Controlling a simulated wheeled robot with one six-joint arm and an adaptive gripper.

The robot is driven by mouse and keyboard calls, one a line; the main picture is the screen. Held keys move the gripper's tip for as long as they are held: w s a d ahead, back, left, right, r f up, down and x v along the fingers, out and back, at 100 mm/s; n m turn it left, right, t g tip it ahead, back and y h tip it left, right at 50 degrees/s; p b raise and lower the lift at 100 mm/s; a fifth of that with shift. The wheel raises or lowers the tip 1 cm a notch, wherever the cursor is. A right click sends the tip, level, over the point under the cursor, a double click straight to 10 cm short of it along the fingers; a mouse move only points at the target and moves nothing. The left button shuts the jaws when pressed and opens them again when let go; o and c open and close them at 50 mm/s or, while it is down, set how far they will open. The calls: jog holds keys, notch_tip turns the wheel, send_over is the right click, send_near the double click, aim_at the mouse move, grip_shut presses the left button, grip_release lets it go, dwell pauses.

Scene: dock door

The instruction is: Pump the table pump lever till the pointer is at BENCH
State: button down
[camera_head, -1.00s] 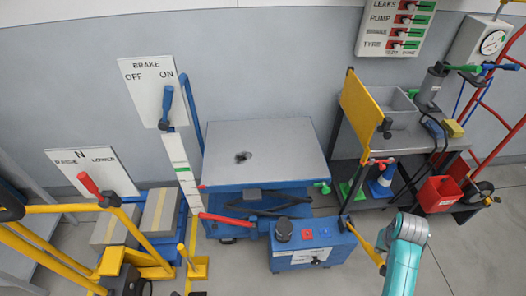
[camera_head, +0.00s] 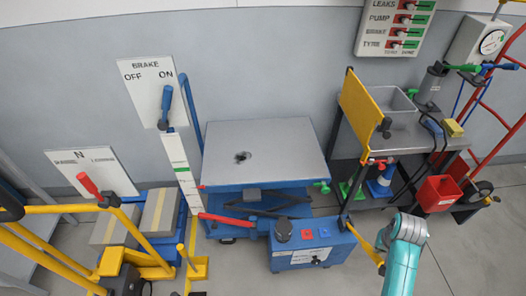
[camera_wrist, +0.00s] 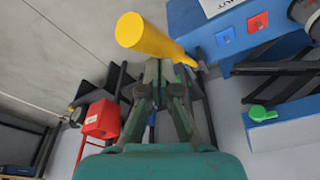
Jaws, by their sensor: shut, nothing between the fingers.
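The blue lift table (camera_head: 265,150) has a grey top and stands by the wall. Beside it is a white upright scale (camera_head: 182,165) with green bands; a small red mark, perhaps the pointer, is low near its right edge. Its lettering is too small to read. A yellow lever (camera_head: 366,247) slopes down from the right side of the blue pump box (camera_head: 302,250). The lever's thick yellow end (camera_wrist: 155,38) is close beyond my fingertips in the wrist view. My gripper (camera_wrist: 164,88) is shut and empty beside the lever; contact cannot be told.
A BRAKE board (camera_head: 150,90) with a blue lever stands left of the table. A board marked N (camera_head: 92,172), boxes (camera_head: 158,210) and yellow rails are at left. A workbench (camera_head: 410,142) and red bin (camera_head: 437,190) are at right.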

jog(key=shift+f, duration=7.45)
jog(key=shift+r, duration=7.75)
jog(key=shift+f, duration=7.8)
jog(key=shift+r, duration=7.8)
